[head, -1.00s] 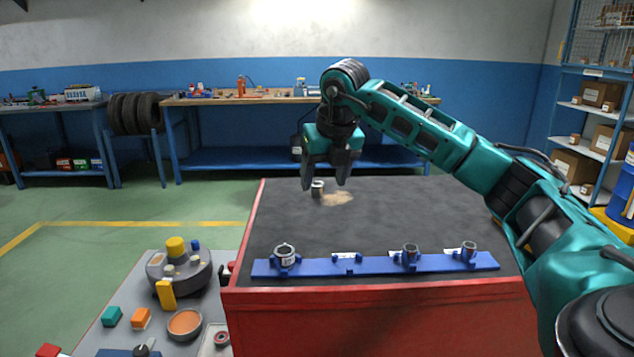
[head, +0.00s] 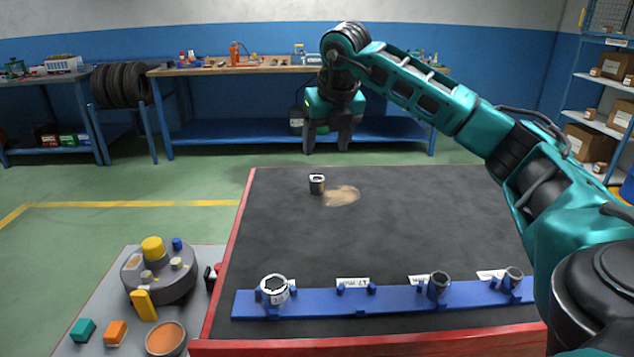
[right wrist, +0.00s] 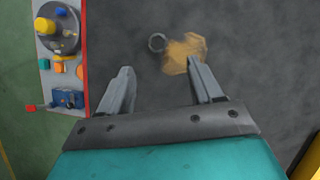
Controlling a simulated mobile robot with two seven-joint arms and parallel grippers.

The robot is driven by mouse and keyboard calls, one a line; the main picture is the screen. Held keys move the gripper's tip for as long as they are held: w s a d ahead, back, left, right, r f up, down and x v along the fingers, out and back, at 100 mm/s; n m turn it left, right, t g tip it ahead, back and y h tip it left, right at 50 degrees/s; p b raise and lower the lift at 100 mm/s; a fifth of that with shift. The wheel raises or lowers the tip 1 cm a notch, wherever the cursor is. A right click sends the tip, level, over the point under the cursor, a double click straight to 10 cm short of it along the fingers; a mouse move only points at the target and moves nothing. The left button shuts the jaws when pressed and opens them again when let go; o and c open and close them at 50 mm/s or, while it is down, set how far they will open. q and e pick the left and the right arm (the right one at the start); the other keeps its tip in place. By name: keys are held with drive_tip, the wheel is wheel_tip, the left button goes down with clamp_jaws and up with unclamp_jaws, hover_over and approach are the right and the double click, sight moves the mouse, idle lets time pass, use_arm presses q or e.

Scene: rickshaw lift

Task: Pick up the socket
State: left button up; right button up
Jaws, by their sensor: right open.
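A small metal socket (head: 317,184) stands upright on the dark top of the red-edged cart (head: 400,230), beside a tan stain. It also shows in the right wrist view (right wrist: 157,43) as a dark ring ahead of the fingers, near the stain's left edge. My right gripper (head: 328,150) is open and empty, above and beyond the socket, apart from it. In the right wrist view its two fingers (right wrist: 157,80) are spread wide with nothing between them. My left gripper is not in view.
A blue rack (head: 330,303) along the cart's front edge holds several sockets, with one holder empty. A grey bench (head: 105,310) with coloured blocks and a round fixture stands at the left. The cart top around the socket is clear, apart from the tan stain (head: 341,195).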

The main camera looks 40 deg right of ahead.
hover_over(317, 178)
drive_tip(key=s, duration=0.2)
drive_tip(key=f, duration=0.5)
drive_tip(key=shift+s+a+f+b, duration=0.15)
drive_tip(key=shift+a+f+b, duration=0.1)
drive_tip(key=shift+a+b, duration=0.05)
drive_tip(key=shift+w+f, duration=0.25)
drive_tip(key=shift+f, duration=0.25)
drive_tip(key=x, duration=0.3)
drive_tip(key=shift+w+f, duration=0.15)
drive_tip(key=shift+f, duration=0.15)
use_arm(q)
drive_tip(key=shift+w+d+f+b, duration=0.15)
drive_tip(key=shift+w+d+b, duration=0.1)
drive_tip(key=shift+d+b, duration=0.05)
use_arm(e)
drive_tip(key=shift+w+f, duration=0.2)
drive_tip(key=shift+f, duration=0.25)
drive_tip(key=c, duration=0.7)
drive_tip(key=shift+d, duration=0.1)
drive_tip(key=c, duration=0.4)
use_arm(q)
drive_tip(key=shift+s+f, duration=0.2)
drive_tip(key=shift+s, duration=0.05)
use_arm(e)
drive_tip(key=shift+c, duration=0.2)
drive_tip(key=shift+r, duration=0.15)
